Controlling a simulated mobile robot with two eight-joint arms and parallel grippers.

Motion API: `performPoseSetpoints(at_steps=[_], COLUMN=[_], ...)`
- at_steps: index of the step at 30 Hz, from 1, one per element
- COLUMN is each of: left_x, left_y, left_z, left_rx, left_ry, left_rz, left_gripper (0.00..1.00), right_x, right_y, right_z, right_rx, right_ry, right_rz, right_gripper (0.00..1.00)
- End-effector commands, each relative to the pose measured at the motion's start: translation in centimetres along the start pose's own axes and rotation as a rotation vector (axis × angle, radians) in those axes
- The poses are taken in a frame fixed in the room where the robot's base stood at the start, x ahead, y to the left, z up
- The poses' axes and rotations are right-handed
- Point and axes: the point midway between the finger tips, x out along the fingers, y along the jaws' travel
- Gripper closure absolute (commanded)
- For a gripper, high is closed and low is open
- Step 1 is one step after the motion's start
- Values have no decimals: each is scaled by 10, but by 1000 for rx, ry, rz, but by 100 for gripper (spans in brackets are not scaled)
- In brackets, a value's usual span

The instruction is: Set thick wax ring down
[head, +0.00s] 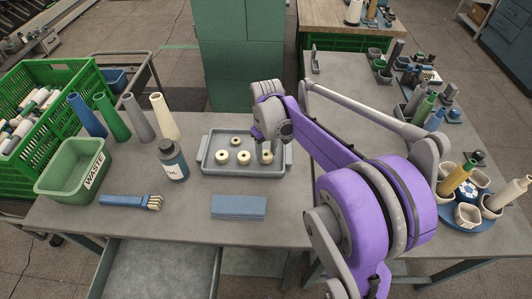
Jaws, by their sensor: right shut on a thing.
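A grey tray (207,167) lies at the middle of the table. Three cream wax rings with dark centres lie in it: one at the back (235,141), one at the front left (222,157) and one in the middle (244,157). My right gripper (266,152) points down into the right side of the tray, shut on another cream ring, the thick wax ring (267,158). The gripper partly covers this ring, and I cannot tell whether it touches the tray floor. My left gripper is not in view.
A dark oil bottle (173,161) stands left of the tray, with a blue brush (130,201) and a green waste bin (72,169) farther left. A blue folded cloth (238,207) lies in front. Several tall cones stand at the back left. My purple right arm covers the table's right part.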

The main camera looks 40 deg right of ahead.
Motion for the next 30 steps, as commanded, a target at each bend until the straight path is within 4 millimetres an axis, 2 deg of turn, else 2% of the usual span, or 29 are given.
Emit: performPoseSetpoints(at_steps=[2, 13, 14, 18, 26, 30], left_x=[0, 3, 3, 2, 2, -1], left_y=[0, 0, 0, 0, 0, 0], left_z=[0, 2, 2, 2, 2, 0], left_rx=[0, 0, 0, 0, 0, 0], left_ry=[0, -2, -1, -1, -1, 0], left_rz=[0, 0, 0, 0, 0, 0], left_gripper=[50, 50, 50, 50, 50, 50], right_x=[6, 10, 10, 9, 9, 1], right_y=[0, 0, 0, 0, 0, 0], right_z=[0, 0, 0, 0, 0, 0], right_rx=[0, 0, 0, 0, 0, 0], right_ry=[0, 0, 0, 0, 0, 0], right_rz=[0, 0, 0, 0, 0, 0], right_gripper=[100, 100, 47, 22, 21, 21])
